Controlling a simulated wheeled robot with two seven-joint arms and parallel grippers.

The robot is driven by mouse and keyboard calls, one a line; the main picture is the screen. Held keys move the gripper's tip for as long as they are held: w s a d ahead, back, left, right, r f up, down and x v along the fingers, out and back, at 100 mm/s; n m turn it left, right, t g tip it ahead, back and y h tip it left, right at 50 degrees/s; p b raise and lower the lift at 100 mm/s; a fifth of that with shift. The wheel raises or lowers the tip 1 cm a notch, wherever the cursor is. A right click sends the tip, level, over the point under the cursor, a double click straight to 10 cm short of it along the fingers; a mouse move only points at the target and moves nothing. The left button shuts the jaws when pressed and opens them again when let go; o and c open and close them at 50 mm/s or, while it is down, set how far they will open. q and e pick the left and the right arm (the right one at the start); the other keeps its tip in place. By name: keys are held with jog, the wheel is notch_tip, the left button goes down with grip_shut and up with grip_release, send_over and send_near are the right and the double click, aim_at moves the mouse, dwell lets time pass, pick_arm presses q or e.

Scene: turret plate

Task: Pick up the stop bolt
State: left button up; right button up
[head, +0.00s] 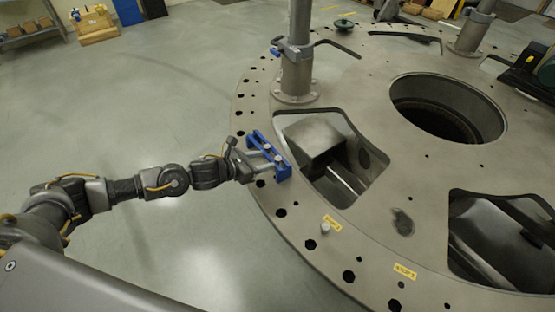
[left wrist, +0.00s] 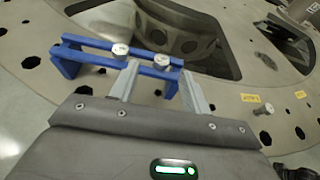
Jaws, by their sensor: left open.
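A blue holder (head: 283,172) sits on the rim of the turret plate (head: 255,100); the holder also shows in the left wrist view (left wrist: 95,57). Two silver bolts stand in it, one further left (left wrist: 120,49) and one nearer the middle (left wrist: 161,61). My left gripper (head: 264,158) is at the holder, its fingers open. In the left wrist view its fingertips (left wrist: 160,70) stand on either side of the middle bolt's head; contact cannot be told. Another silver bolt (head: 325,228) stands on the plate beside a yellow STOP label (head: 332,222). My right gripper is not in view.
A grey post (head: 297,75) rises from the plate behind the holder. A large cutout (head: 335,195) opens just right of the holder, and a round opening (head: 440,105) lies further right. A second STOP label (head: 405,271) is near the front.

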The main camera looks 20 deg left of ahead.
aim_at(279, 158)
pick_arm(q)
jog(key=p+x, duration=0.2)
jog(key=x, duration=0.2)
jog(key=shift+d+f, duration=0.1)
jog(key=shift+d, duration=0.1)
jog(key=shift+w+d+f+p, duration=0.2)
jog(key=shift+w+p, duration=0.1)
grip_shut()
